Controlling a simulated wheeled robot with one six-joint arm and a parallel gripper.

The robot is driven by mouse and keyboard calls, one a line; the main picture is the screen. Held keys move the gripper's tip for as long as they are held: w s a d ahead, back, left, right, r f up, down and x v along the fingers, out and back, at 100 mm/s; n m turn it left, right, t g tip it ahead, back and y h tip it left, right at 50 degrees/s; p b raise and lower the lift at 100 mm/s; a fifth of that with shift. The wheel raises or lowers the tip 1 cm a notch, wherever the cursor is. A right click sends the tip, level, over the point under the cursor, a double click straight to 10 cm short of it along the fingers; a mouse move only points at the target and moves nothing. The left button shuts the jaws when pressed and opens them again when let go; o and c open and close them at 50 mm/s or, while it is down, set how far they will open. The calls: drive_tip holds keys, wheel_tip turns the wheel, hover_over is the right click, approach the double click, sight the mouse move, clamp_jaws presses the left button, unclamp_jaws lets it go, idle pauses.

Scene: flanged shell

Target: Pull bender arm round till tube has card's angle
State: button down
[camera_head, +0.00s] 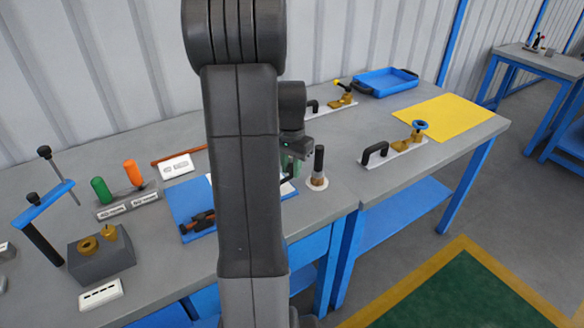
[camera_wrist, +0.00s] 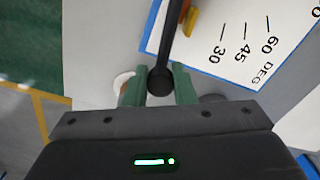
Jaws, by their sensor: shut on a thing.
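The bender arm, a black bar with a round knob (camera_wrist: 160,80), runs up the wrist view. My gripper (camera_wrist: 160,92) has its green fingers on both sides of the knob, closed on it. In the head view my gripper (camera_head: 290,158) is partly hidden behind my own arm. The bender's white plate (camera_wrist: 230,28) has a blue edge and marks for 30, 45 and 60 DEG. A yellow-orange part (camera_wrist: 189,20) lies just right of the bar. The blue bender base (camera_head: 186,198) is partly covered by my arm. I cannot make out the tube's angle. A white card (camera_head: 176,166) lies behind the base, its print unreadable.
Green (camera_head: 101,190) and orange (camera_head: 134,173) handled tools stand at left, near a grey block (camera_head: 102,258). A yellow mat (camera_head: 445,118) and blue tray (camera_head: 385,81) lie at right.

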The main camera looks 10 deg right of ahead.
drive_tip(key=w+n, duration=0.1)
drive_tip(key=w, duration=0.1)
drive_tip(key=w+a+n+p, duration=0.1)
drive_tip(key=w+n, duration=0.1)
drive_tip(key=w+a+n+p, duration=0.1)
drive_tip(key=w, duration=0.1)
drive_tip(key=shift+w+a+r+n, duration=0.15)
drive_tip(key=shift+w+a+n, duration=0.1)
drive_tip(key=shift+n, duration=0.05)
drive_tip(key=w+a+n+p, duration=0.1)
drive_tip(key=w+a+n, duration=0.4)
drive_tip(key=a, duration=0.1)
drive_tip(key=shift+w+a+n, duration=0.1)
drive_tip(key=shift+w+n, duration=0.25)
drive_tip(key=shift+n, duration=0.05)
drive_tip(key=shift+w+a+n+p, duration=0.2)
drive_tip(key=shift+w+a+n, duration=0.1)
drive_tip(key=shift+a+n, duration=0.25)
drive_tip(key=shift+w+a+n+p, duration=0.25)
drive_tip(key=shift+a+n, duration=0.1)
drive_tip(key=shift+a, duration=0.35)
drive_tip(key=c, duration=1.2)
unclamp_jaws()
wheel_tip(320, 180, up, 14)
drive_tip(key=shift+f+b, duration=0.2)
drive_tip(key=shift+b, duration=0.2)
